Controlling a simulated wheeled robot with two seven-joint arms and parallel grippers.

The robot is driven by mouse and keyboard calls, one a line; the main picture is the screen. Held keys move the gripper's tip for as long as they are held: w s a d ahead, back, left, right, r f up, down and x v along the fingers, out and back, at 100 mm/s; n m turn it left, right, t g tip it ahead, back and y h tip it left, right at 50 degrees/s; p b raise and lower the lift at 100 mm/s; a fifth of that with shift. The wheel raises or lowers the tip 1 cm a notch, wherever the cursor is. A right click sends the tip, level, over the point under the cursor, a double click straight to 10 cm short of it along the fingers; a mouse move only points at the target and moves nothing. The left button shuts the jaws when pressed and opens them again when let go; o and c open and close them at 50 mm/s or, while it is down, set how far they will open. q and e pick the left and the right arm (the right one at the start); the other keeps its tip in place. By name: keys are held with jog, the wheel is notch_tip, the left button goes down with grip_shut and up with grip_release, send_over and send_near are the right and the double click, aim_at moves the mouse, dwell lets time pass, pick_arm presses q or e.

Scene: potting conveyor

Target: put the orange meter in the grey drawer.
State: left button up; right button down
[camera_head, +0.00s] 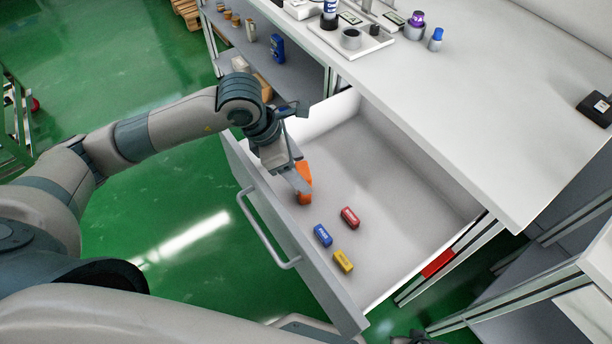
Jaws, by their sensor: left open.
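The grey drawer (400,160) is pulled open below the white worktop. The orange meter (305,186) is inside it, near the front panel at the handle side, and seems to stand upright. My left gripper (299,182) reaches down into the drawer at the meter and is open. Its fingers partly hide the meter, and I cannot tell whether they touch it. Only a small dark part at the bottom edge may belong to my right gripper (412,338); its jaws cannot be made out.
In the drawer lie a blue block (323,235), a red block (350,217) and a yellow block (343,260). The worktop (470,110) holds a tray, bottles and a pot at the back. A shelf with small items (277,47) stands beyond the drawer.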

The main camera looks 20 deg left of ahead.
pick_arm(q)
jog(key=shift+v, duration=2.4)
